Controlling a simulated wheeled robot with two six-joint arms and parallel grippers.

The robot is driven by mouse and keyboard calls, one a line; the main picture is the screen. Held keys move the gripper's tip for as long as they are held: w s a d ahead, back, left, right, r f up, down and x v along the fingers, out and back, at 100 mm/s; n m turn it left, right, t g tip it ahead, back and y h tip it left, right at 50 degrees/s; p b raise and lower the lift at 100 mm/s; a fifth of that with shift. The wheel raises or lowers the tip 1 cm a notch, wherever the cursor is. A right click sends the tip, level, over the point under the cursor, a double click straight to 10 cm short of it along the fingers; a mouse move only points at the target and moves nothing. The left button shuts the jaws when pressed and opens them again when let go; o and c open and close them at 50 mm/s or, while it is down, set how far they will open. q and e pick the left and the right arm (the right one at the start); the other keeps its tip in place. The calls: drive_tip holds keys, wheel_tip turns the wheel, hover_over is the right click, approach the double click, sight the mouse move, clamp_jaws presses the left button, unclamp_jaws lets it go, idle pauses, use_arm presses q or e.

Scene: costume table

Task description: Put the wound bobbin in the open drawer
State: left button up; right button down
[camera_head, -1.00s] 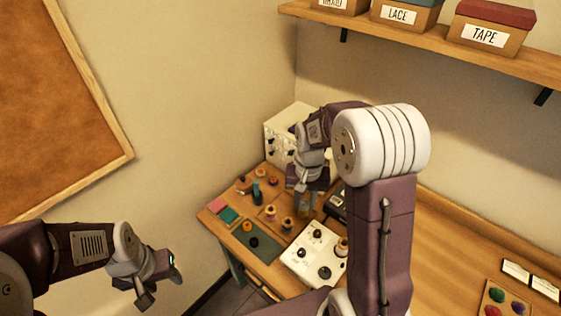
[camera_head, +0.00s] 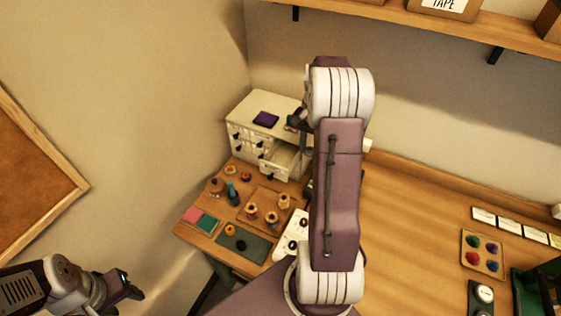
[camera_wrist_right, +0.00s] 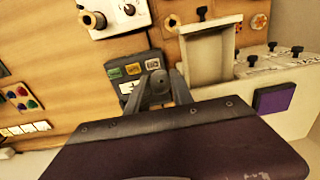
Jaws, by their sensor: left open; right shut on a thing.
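The open drawer (camera_head: 285,160) sticks out from the front of a cream cabinet (camera_head: 262,150); in the right wrist view its empty interior (camera_wrist_right: 204,58) shows right of my fingers. My right gripper (camera_wrist_right: 160,82) is shut on a small greyish round thing (camera_wrist_right: 154,64), apparently the wound bobbin, its winding hard to make out. It is held left of the drawer in that view, apart from it. My left gripper (camera_head: 128,287) is open and empty, low at the left, away from the table.
A purple square (camera_head: 265,118) lies on the cabinet top. Several spools stand on and around a wooden tray (camera_head: 262,196), near a green mat (camera_head: 246,246) and a white control panel (camera_wrist_right: 119,14). A shelf (camera_head: 400,16) runs above. The table's middle right is mostly clear.

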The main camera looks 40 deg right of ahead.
drive_tip(key=w+a+f+p, duration=0.1)
drive_tip(key=w+a+f, duration=0.1)
drive_tip(key=w+a+f+p, duration=0.1)
drive_tip(key=w+a, duration=0.1)
drive_tip(key=w, duration=0.1)
drive_tip(key=w+a+f+p, duration=0.1)
drive_tip(key=w+a+f, duration=0.1)
drive_tip(key=shift+w+f, duration=0.3)
drive_tip(key=shift+w, duration=0.05)
drive_tip(key=shift+w+a+f, duration=0.2)
drive_tip(key=shift+a+f, duration=0.05)
drive_tip(key=shift+f+p, duration=0.15)
drive_tip(key=shift+p, duration=0.15)
wheel_tip(320, 180, down, 3)
drive_tip(key=shift+s+r+p, duration=0.1)
drive_tip(key=shift+p, duration=0.65)
drive_tip(key=shift+f, duration=0.5)
